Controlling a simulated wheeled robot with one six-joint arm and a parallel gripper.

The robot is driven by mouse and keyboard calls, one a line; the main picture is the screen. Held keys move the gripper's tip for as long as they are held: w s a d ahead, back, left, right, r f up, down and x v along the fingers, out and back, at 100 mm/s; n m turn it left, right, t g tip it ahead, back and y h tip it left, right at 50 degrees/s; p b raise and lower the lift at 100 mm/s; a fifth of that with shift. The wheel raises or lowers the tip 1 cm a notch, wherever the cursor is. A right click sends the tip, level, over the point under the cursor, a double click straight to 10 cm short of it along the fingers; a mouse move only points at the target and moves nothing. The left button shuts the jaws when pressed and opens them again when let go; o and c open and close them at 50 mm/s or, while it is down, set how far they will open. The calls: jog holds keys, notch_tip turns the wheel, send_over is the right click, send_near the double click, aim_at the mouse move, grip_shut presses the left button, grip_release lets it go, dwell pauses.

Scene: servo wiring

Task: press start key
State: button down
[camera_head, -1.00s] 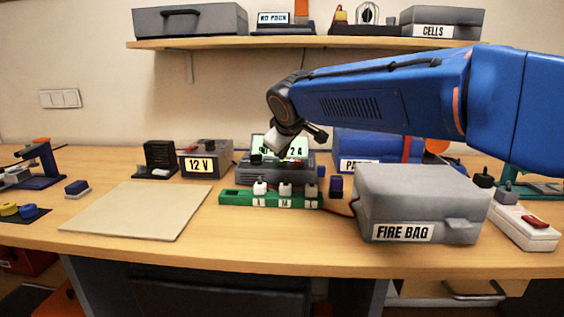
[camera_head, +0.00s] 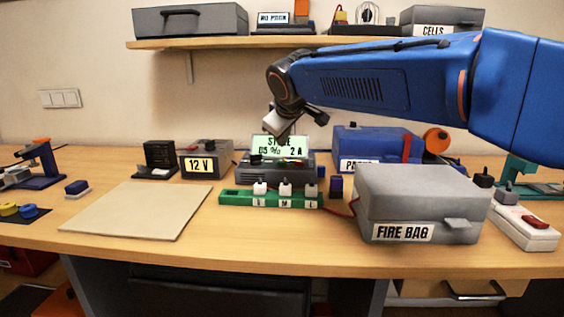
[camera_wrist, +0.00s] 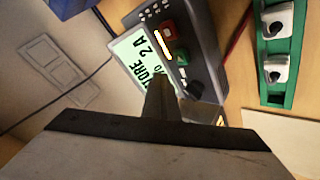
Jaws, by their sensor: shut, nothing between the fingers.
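The charger (camera_head: 300,173) is a dark grey box with a pale green display (camera_head: 283,145) reading STORE and 2 A, standing at the back middle of the bench. In the wrist view its face carries a red key (camera_wrist: 168,31), a green key (camera_wrist: 179,46) and dark round knobs or keys. I cannot read which key is marked start. My gripper (camera_head: 278,134) is shut and empty, pointing down in front of the display. In the wrist view its dark fingers (camera_wrist: 157,88) cover the lower part of the display; I see no clear contact with a key.
A green board (camera_head: 235,197) with several white switches lies in front of the charger. A 12 V box (camera_head: 215,157) stands left, and a grey FIRE BAG box (camera_head: 420,190) front right. A blue pack box (camera_head: 365,145) is behind. The beige mat (camera_head: 140,210) is clear.

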jog(key=shift+r, duration=1.15)
